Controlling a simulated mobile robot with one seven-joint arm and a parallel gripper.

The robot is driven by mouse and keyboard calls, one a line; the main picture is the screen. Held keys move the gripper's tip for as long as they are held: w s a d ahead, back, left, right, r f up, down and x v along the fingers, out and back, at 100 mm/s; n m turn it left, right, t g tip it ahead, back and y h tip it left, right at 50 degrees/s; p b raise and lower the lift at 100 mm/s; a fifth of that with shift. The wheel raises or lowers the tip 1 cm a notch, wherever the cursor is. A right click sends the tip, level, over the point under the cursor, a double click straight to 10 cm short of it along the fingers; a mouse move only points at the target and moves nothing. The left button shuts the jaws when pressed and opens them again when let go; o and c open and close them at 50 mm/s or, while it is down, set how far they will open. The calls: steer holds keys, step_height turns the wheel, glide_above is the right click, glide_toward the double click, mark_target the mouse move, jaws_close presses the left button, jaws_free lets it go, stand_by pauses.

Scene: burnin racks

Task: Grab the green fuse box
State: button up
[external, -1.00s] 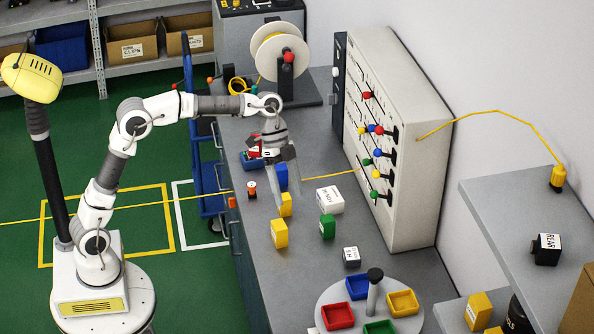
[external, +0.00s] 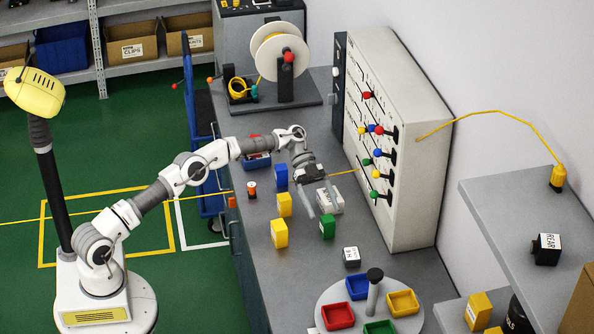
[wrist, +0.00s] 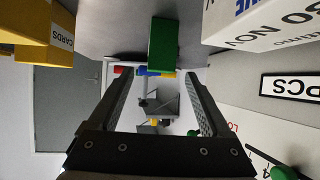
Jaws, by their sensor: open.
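The green fuse box (external: 327,226) is a small upright green block on the grey bench, in front of a white labelled box. My gripper (external: 322,212) is open and empty, tilted down, with its fingertips just above and beside the green box in the external view. In the wrist view the green box (wrist: 163,46) stands beyond the two fingers (wrist: 168,80), roughly in line with the gap between them. I cannot tell whether a finger touches it.
The white box (external: 331,199) is close on the right of my gripper. Yellow boxes (external: 279,233) and a blue box (external: 281,177) stand to the left. The switch panel (external: 420,170) rises at right.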

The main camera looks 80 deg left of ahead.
mark_target(330, 225)
steer(key=x, duration=0.7)
steer(key=shift+d, duration=0.15)
jaws_close()
